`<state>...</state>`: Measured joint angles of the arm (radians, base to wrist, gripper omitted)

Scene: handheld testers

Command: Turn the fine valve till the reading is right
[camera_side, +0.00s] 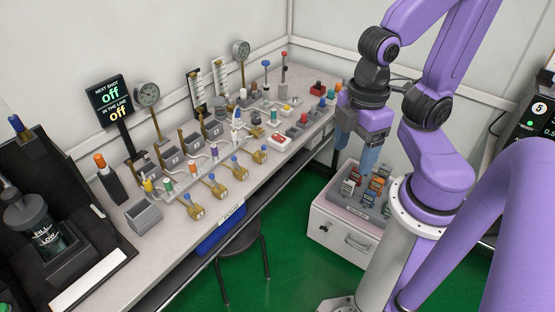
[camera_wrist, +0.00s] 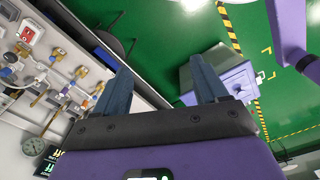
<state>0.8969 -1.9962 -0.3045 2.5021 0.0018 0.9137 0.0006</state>
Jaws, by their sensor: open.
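My gripper (camera_side: 356,148) hangs over the floor gap between the bench and a white cabinet, right of the bench. Its fingers are apart with nothing between them; they also show in the wrist view (camera_wrist: 160,75). Several brass valves with blue handles, one of them here (camera_side: 216,186), line the front of the bench, well left of my gripper. I cannot tell which one is the fine valve. Two round dial gauges, a near one (camera_side: 147,94) and a far one (camera_side: 241,50), stand behind them; their needles are too small to read.
The bench (camera_side: 175,222) is crowded with tubes, coloured knobs and scaled columns (camera_side: 197,92). A white cabinet (camera_side: 340,236) with small coloured testers on top stands below my gripper. A stool (camera_side: 243,250) is under the bench. Green floor is open between them.

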